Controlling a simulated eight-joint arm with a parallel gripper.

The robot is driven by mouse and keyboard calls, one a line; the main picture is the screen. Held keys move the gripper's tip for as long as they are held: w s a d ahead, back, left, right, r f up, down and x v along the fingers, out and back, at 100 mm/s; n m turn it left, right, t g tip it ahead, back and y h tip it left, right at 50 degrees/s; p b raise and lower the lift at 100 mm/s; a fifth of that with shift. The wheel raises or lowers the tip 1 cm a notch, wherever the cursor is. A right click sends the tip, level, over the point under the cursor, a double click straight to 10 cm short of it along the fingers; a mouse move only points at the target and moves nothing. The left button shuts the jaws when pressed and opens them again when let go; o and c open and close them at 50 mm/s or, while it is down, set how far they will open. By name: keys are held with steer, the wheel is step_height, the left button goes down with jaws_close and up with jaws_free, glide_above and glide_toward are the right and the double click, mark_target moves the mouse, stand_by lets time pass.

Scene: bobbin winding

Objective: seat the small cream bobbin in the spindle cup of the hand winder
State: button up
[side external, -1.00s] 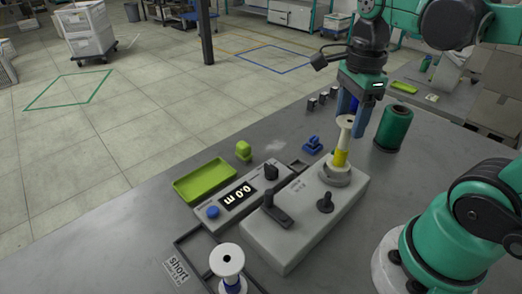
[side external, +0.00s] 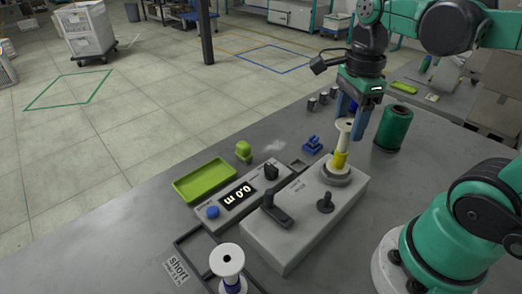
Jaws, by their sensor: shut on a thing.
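The small cream bobbin (side external: 344,136), with a yellow band low on its body, is upright over the spindle cup (side external: 336,176) of the hand winder (side external: 295,225). Its lower end meets the grey cup in the picture; I cannot tell how deep it sits. My gripper (side external: 351,122) points down with its blue fingers around the upper part of the bobbin, shut on it. The far finger is partly hidden behind the bobbin.
A second pale bobbin (side external: 228,262) with blue on it stands in the dark frame at front left. A green tray (side external: 205,181), a display box (side external: 238,197) and a blue part (side external: 312,145) lie around the winder. A green spool (side external: 394,128) stands close right of my gripper.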

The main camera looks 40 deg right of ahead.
steer(key=shift+f, duration=0.3)
stand_by(0.4)
steer(key=shift+f, duration=0.4)
steer(key=o, duration=1)
steer(key=shift+r, duration=3.55)
